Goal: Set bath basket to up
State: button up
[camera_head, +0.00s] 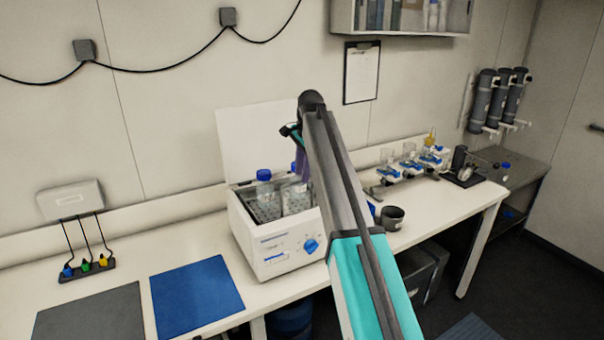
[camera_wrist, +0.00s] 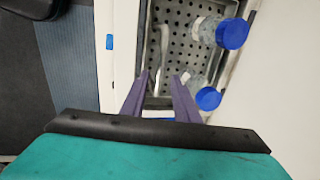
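The bath (camera_head: 270,262) is a white box on the bench with a blue knob (camera_head: 311,246) on its front and its lid (camera_head: 258,140) raised behind. Its perforated metal basket (camera_head: 265,212) is inside; the wrist view also shows the holed basket floor (camera_wrist: 182,50). Two bottles with blue caps (camera_wrist: 232,34) (camera_wrist: 208,98) stand in it. My gripper (camera_wrist: 156,84) is over the basket with its purple fingers apart. A thin pale bar (camera_wrist: 164,45) shows just beyond and between the fingertips; I cannot tell whether they touch it. My arm hides the bath's right side in the head view.
A dark cup (camera_head: 392,218) stands to the right of the bath. Farther right are several small blue-and-white devices with glassware (camera_head: 409,165). A blue mat (camera_head: 197,296) and a grey mat (camera_head: 90,314) lie to the left. A clipboard (camera_head: 361,73) hangs on the wall behind.

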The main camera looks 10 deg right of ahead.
notch_tip(320, 180, up, 13)
jog(key=s+b, duration=0.2)
jog(key=shift+s+d, duration=0.2)
jog(key=shift+d, duration=0.25)
jog(key=shift+s+f, duration=0.1)
dwell(0.5)
